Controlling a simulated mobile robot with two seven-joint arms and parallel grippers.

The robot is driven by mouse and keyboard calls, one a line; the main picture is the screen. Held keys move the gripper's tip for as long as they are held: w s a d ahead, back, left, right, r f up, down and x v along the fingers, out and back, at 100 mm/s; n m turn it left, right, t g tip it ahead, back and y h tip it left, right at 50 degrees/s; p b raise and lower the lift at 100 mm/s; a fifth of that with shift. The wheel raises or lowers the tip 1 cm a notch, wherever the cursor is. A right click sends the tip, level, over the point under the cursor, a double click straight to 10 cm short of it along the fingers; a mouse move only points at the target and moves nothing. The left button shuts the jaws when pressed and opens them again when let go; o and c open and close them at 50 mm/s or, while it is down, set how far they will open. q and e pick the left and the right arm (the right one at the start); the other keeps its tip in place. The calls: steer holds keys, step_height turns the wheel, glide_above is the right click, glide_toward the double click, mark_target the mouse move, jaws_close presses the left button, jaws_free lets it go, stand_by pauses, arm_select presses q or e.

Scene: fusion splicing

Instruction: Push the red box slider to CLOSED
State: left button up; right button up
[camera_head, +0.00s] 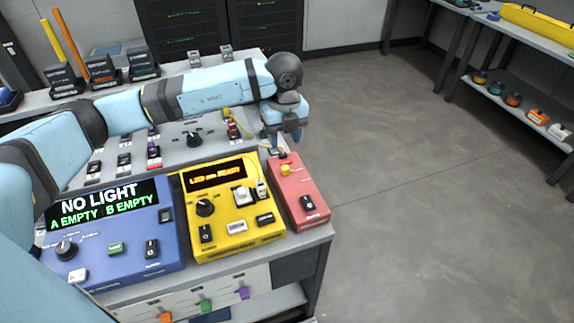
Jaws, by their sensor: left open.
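The red box (300,188) sits at the right end of the bench, beside the yellow box. My left gripper (286,139) points down just beyond the far end of the red box. It is open, and nothing shows between its fingers. My right gripper does not show.
The yellow box (233,238) with a lit display stands left of the red box. The blue box (125,262) reads "NO LIGHT". A grey panel (190,151) with switches lies behind, under my left arm. The bench edge is close right of the red box; open floor (430,190) lies beyond.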

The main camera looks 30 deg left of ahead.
mark_target(285, 167)
arm_select(q)
step_height(285, 167, down, 10)
steer(key=shift+d, duration=0.1)
steer(key=shift+c, duration=0.2)
